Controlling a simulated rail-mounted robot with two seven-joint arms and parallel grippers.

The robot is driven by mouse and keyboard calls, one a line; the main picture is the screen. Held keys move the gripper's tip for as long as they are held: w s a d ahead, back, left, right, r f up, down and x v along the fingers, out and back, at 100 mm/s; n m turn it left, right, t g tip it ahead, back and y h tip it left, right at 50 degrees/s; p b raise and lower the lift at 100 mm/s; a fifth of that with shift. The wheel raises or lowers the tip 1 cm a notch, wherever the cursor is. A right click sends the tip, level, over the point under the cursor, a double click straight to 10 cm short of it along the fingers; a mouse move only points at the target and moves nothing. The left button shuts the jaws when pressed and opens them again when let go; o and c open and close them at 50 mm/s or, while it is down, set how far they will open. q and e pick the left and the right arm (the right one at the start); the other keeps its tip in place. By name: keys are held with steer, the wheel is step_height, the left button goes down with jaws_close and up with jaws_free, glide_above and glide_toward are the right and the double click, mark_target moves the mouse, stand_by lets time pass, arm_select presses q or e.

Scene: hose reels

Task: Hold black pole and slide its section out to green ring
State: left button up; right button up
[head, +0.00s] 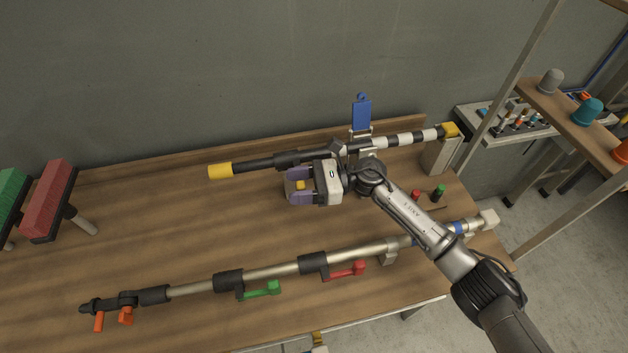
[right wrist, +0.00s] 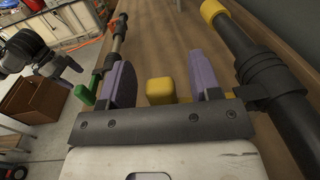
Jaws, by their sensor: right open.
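The black pole (head: 255,163) lies along the back of the table, with a yellow cap (head: 220,171) at its left end and a black-and-white banded section (head: 405,138) at its right. Its cap also shows in the right wrist view (right wrist: 213,10). My right gripper (head: 299,188) is open just in front of the pole's middle. Its purple fingers stand either side of a small yellow block (right wrist: 160,90), apart from it as far as I can tell. I cannot make out a green ring on this pole.
A second, metallic pole (head: 275,268) with green (head: 262,290) and red (head: 345,271) levers lies nearer the front. Red and green brushes (head: 48,200) stand at left. A blue tag (head: 361,112) rises behind the black pole. Bare table lies between the poles at left.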

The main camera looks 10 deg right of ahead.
steer(key=shift+a, duration=0.6)
steer(key=shift+c, duration=0.3)
jaws_close()
arm_select(q)
steer(key=shift+c, duration=0.4)
